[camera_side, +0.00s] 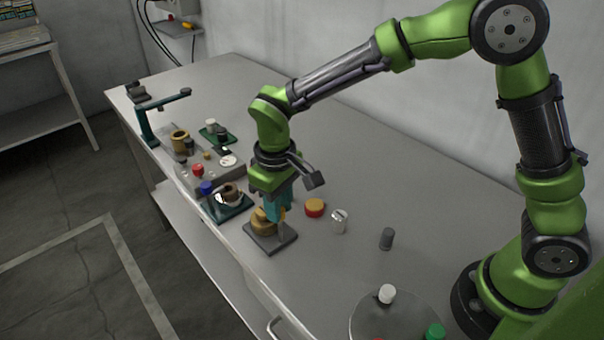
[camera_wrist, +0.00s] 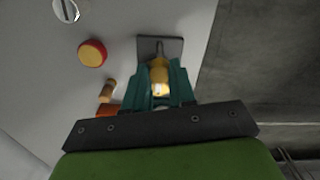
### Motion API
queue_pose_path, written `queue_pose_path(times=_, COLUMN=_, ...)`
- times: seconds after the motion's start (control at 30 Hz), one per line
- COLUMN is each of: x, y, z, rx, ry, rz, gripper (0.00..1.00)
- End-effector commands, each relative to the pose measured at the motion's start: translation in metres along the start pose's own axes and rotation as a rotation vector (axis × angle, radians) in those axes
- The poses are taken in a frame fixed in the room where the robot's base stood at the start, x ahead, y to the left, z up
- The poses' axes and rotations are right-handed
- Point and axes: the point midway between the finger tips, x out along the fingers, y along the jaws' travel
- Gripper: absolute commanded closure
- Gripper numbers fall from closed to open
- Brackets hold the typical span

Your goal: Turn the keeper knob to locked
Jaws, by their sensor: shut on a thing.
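A yellow-tan knob-like part (camera_wrist: 158,72), which I take to be the keeper knob, stands on a dark square base plate (camera_wrist: 172,46). The same base plate (camera_side: 262,243) lies near the table's front edge in the side view, with a tan round body (camera_side: 261,222) on it. My gripper (camera_side: 276,215) points down over this plate. Its teal fingers show in the wrist view (camera_wrist: 160,82), shut on the yellow-tan part between them. The fingers hide part of it, and I cannot read any locked mark.
A red-and-yellow cap (camera_side: 314,207) and a silver cylinder (camera_side: 339,221) stand just right of my gripper. A dark grey cylinder (camera_side: 386,238) is farther right. A dark tray with a ring (camera_side: 230,205) and a teal stand (camera_side: 148,127) are left. The table's back is clear.

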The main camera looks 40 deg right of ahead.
Motion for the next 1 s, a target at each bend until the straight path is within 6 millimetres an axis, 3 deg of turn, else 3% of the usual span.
queue_pose_path(times=0.13, x=-0.001, y=0.0, z=0.0, rx=0.004, ry=0.0, rz=-0.001, gripper=1.0)
queue_pose_path(times=0.17, x=-0.001, y=0.0, z=0.0, rx=0.004, ry=0.0, rz=-0.001, gripper=0.71)
queue_pose_path(times=0.3, x=-0.001, y=0.0, z=0.0, rx=0.002, ry=0.0, rz=-0.001, gripper=0.5)
queue_pose_path(times=0.67, x=-0.005, y=0.0, z=0.0, rx=0.0, ry=0.001, rz=-0.001, gripper=0.5)
queue_pose_path(times=0.83, x=-0.031, y=0.0, z=-0.001, rx=0.001, ry=0.005, rz=-0.002, gripper=0.5)
queue_pose_path(times=1.0, x=-0.072, y=0.0, z=-0.001, rx=0.001, ry=0.007, rz=-0.001, gripper=0.5)
